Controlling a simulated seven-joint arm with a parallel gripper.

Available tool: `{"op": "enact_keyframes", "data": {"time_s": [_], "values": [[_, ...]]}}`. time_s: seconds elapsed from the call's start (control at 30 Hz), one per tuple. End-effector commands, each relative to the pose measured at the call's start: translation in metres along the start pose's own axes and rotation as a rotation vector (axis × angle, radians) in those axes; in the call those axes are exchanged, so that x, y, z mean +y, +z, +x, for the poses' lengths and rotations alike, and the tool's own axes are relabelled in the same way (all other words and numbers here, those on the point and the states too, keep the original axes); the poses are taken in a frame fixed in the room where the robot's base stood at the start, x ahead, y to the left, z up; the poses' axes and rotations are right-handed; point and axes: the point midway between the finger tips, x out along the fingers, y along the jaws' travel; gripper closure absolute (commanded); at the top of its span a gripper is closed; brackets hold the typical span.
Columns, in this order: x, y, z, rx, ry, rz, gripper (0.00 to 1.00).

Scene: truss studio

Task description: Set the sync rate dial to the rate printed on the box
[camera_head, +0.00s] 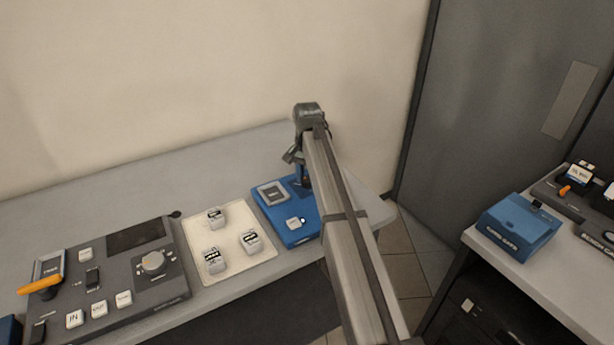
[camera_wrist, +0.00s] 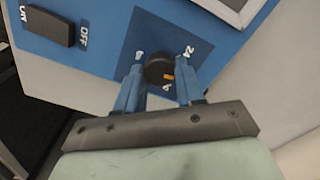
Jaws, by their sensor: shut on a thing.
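My gripper (camera_wrist: 158,80) is shut on a round dark dial knob (camera_wrist: 156,66) on a blue device (camera_wrist: 110,35), with one blue finger on each side. An orange mark shows on the knob's lower right side in the wrist view. Printed marks surround the knob; one reads 24 and the others are too small or turned to read surely. In the head view the blue device (camera_head: 273,219) stands at the table's right end, and my arm hides its dial. Small white labelled boxes (camera_head: 250,241) sit on a cream mat (camera_head: 234,269); their print is not legible.
A black ON/OFF switch (camera_wrist: 50,27) sits on the same blue face. A grey control panel (camera_head: 110,270) with a knob and buttons lies left of the mat. A blue box (camera_head: 517,228) stands on the right bench. The table's back strip is clear.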

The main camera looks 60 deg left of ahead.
Motion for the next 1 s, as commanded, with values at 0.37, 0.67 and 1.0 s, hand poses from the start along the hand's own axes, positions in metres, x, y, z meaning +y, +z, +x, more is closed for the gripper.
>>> {"op": "enact_keyframes", "data": {"time_s": [0.37, 0.67, 1.0], "values": [[0.0007, 0.0000, -0.0004, 0.000, 0.000, 0.359, 0.93], [0.0010, 0.0001, -0.0004, 0.000, 0.000, 0.637, 0.93], [0.0013, 0.0003, -0.0004, 0.001, 0.000, 0.879, 0.93]]}}
